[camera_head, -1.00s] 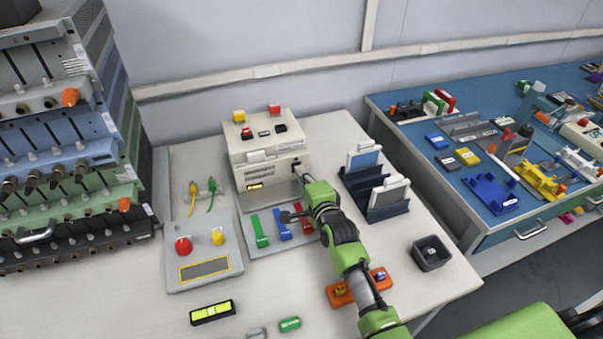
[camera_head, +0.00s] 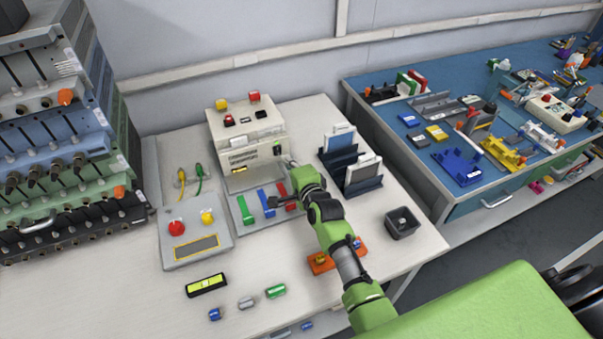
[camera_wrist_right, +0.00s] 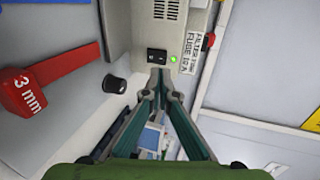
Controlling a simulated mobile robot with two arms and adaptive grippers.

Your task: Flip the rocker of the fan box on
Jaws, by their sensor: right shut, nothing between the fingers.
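The fan box (camera_head: 220,135) is a pale box with vent slots, at the back of the light table. Its black rocker (camera_wrist_right: 157,56) is on the front face in the right wrist view, beside a lit green lamp (camera_wrist_right: 173,59). The rocker also shows small in the head view (camera_head: 277,150). My right gripper (camera_head: 291,166) is shut and empty, just in front of the box. Its closed tips (camera_wrist_right: 157,80) appear just below the rocker in the right wrist view, seemingly apart from it. My left gripper is not in view.
Green, blue and red blocks (camera_head: 266,203) stand near my right gripper; the red one (camera_wrist_right: 50,80) reads "3 mm". A dark rack (camera_head: 363,185) stands to the right. A control panel (camera_head: 195,240) with red and yellow buttons is at left. A dark bin (camera_head: 402,222) stands at right.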

